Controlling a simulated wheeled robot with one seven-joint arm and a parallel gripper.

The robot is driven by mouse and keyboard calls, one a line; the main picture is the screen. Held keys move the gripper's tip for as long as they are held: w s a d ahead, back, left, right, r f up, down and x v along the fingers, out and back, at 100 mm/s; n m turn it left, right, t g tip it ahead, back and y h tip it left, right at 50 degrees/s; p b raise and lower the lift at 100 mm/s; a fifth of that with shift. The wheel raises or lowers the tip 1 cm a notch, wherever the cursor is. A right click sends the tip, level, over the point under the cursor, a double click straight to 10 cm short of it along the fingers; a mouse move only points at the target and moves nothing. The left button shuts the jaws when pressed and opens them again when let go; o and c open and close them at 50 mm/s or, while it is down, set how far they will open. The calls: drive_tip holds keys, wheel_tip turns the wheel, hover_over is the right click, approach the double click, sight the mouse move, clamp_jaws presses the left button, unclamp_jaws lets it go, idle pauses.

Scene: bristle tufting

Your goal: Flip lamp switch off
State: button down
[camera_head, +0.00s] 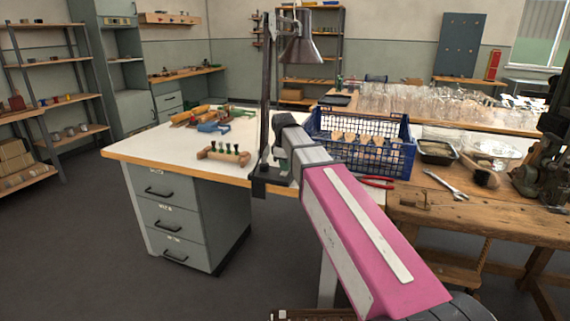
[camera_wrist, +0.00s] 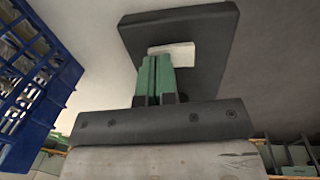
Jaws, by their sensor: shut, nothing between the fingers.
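The desk lamp has a dark upright post (camera_head: 266,85) and a grey cone shade (camera_head: 301,48), and stands at the edge of the white-topped workbench (camera_head: 170,148). Its dark base (camera_head: 268,188) is low beside my arm's end. In the wrist view a dark plate (camera_wrist: 215,35) carries a white rectangular piece (camera_wrist: 180,54) that looks like the switch; its on or off position cannot be told. My gripper (camera_wrist: 155,62) has green fingers shut together with nothing between them. The fingertips overlap the white piece's left part in the picture; contact cannot be told. My arm partly hides the lamp base in the head view.
A blue crate (camera_head: 384,170) stands just right of my arm; its side also shows in the wrist view (camera_wrist: 40,70). A wooden block with green tufts (camera_head: 224,154) lies left of the lamp. Red-handled pliers (camera_head: 377,182) and a wrench (camera_head: 446,185) lie to the right.

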sight(283, 173)
drive_tip(key=shift+f, duration=0.2)
idle(0.3)
drive_tip(key=shift+s, duration=0.15)
drive_tip(key=shift+s+a+r, duration=0.25)
drive_tip(key=shift+s+a, duration=0.05)
drive_tip(key=shift+s, duration=0.3)
drive_tip(key=shift+r, duration=0.15)
drive_tip(key=shift+r, duration=0.3)
wheel_tip(283, 173, up, 13)
drive_tip(key=s, duration=0.1)
drive_tip(key=shift+s+a, duration=0.25)
drive_tip(key=shift+s, duration=0.05)
drive_tip(key=shift+w+d, duration=0.15)
drive_tip(key=shift+w, duration=0.6)
